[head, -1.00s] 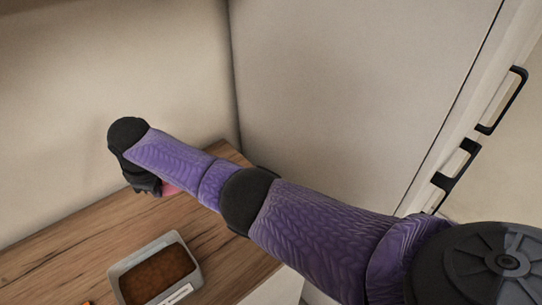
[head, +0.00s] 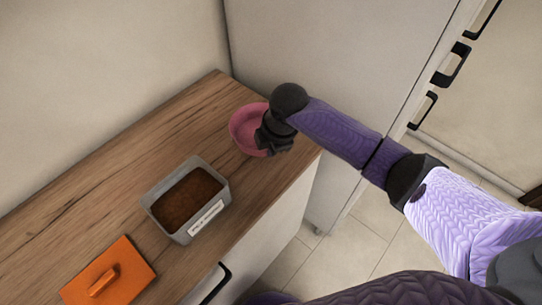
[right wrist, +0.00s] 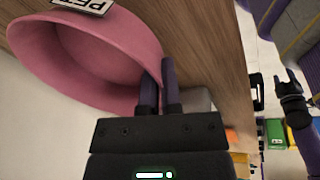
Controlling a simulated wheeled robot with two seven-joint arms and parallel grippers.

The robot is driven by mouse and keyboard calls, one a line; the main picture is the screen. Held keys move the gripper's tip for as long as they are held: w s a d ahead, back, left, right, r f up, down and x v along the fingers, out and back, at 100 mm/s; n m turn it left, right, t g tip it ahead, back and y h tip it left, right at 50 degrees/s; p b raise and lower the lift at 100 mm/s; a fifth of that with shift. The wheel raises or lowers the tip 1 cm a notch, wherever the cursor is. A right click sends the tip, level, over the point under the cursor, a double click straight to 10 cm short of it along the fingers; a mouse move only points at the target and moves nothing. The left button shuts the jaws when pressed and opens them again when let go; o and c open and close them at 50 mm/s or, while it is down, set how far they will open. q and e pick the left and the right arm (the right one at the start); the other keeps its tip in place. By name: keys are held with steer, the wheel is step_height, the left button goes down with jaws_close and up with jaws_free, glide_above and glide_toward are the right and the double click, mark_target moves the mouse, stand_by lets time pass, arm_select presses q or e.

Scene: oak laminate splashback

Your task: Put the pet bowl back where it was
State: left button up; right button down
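The pink pet bowl (head: 247,124) is at the far right end of the wooden counter in the head view. It fills the upper left of the right wrist view (right wrist: 105,55), with a label reading "PET" partly cut off. My right gripper (head: 264,142) is at the bowl's near right side. In the right wrist view its two fingers (right wrist: 160,88) are close together on the rim, with the bowl wall between them. I cannot tell whether the bowl touches the counter. My left gripper (right wrist: 286,82) shows small in the right wrist view, fingers apart and empty.
A grey tub (head: 222,197) with brown contents and a label stands on the counter (head: 130,165), left of the bowl. An orange lid (head: 127,268) lies nearer. A tall pale cabinet (head: 325,60) rises behind the bowl. The left back counter is clear.

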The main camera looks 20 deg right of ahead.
mark_target(269, 164)
steer(key=x, duration=0.1)
steer(key=b+x, duration=0.1)
steer(key=s+x, duration=0.1)
steer(key=x, duration=0.1)
steer(key=shift+w+d+f, duration=0.1)
steer(key=shift+d+f, duration=0.1)
steer(key=shift+f, duration=0.05)
steer(key=shift+r, duration=0.15)
steer(key=c, duration=1.3)
jaws_free()
steer(key=o, duration=0.5)
steer(key=shift+p+v, duration=2.3)
steer(key=shift+v, duration=3.7)
